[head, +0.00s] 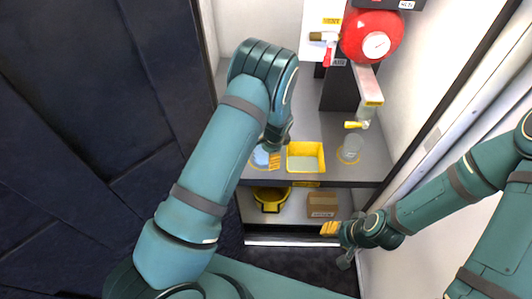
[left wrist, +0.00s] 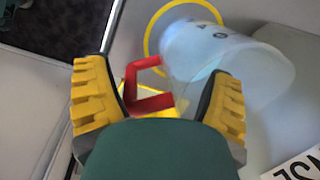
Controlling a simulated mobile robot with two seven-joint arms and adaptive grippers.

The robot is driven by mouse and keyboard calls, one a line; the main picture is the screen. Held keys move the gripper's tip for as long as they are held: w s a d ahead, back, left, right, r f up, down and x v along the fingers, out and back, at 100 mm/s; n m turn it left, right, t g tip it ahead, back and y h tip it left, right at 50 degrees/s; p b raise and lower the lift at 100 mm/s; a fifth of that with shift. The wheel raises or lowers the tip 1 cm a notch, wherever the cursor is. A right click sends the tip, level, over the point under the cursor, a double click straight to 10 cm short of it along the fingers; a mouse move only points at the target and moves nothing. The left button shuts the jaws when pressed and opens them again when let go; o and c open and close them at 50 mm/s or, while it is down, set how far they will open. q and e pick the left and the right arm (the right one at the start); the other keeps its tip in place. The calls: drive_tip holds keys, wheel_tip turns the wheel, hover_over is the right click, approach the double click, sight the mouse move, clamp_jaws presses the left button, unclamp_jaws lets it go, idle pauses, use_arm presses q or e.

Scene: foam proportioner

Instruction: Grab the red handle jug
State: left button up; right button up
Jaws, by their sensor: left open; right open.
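The jug is pale blue and translucent, with a red handle. In the left wrist view the jug body (left wrist: 225,65) lies at upper right, and its red handle (left wrist: 140,88) shows between my open left fingers, apart from the left one. In the head view the jug (head: 260,158) stands on the upper shelf, partly hidden by my left gripper (head: 275,150). The left gripper's open fingers also show in the left wrist view (left wrist: 158,78); whether the right finger touches the jug I cannot tell. My right gripper (head: 338,244) is open and empty, low in front of the cabinet.
A yellow bin (head: 305,157) stands just right of the jug, and a clear container (head: 350,149) further right under a yellow-handled valve. A red tank (head: 371,37) is above. A yellow bucket (head: 270,197) and cardboard box (head: 321,205) sit on the lower shelf.

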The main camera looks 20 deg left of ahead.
use_arm(q)
clamp_jaws()
drive_tip(key=shift+d+r, duration=0.1)
drive_tip(key=shift+r, duration=0.1)
